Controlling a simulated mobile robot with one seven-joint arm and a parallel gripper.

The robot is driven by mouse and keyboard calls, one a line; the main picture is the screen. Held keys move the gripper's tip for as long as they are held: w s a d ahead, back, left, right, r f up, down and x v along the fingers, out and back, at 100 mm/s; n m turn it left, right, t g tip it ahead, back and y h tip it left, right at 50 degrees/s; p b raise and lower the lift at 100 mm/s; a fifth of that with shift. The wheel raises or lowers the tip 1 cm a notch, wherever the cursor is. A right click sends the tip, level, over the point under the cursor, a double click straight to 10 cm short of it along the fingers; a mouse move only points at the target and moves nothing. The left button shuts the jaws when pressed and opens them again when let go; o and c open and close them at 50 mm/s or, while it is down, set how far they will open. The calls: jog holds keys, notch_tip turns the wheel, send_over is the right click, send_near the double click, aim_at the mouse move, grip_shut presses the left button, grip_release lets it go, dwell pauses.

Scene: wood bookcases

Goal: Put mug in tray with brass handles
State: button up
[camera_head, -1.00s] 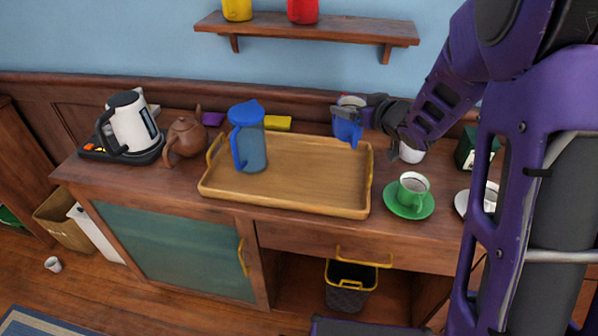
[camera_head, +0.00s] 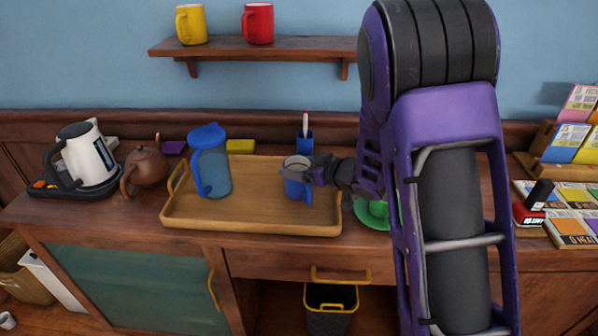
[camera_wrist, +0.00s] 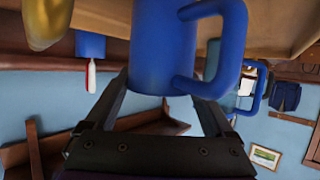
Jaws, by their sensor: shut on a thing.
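A blue mug (camera_head: 297,186) is upright over the right part of the wooden tray with brass handles (camera_head: 250,225). My gripper (camera_head: 312,174) is shut on the mug from its right side. In the wrist view, which is upside down, the mug (camera_wrist: 160,50) sits between my two fingers (camera_wrist: 165,95), with its handle to the right. A brass handle (camera_wrist: 42,20) of the tray shows at the upper left there. I cannot tell whether the mug's base touches the tray floor.
A blue-lidded pitcher (camera_head: 213,165) stands in the tray's left part. A blue pen cup (camera_head: 304,146) is behind the tray. A green saucer (camera_head: 372,214) lies to its right, partly hidden by my arm. A brown teapot (camera_head: 148,168) and white kettle (camera_head: 88,155) stand left. The tray's middle is clear.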

jog(key=shift+f, duration=0.25)
jog(key=shift+f, duration=0.1)
jog(key=shift+f, duration=0.15)
jog(key=o, duration=1.4)
jog(key=shift+r, duration=0.4)
jog(key=p+v, duration=0.1)
jog(key=v, duration=1.1)
jog(key=shift+f+p, duration=0.2)
jog(key=shift+p, duration=0.15)
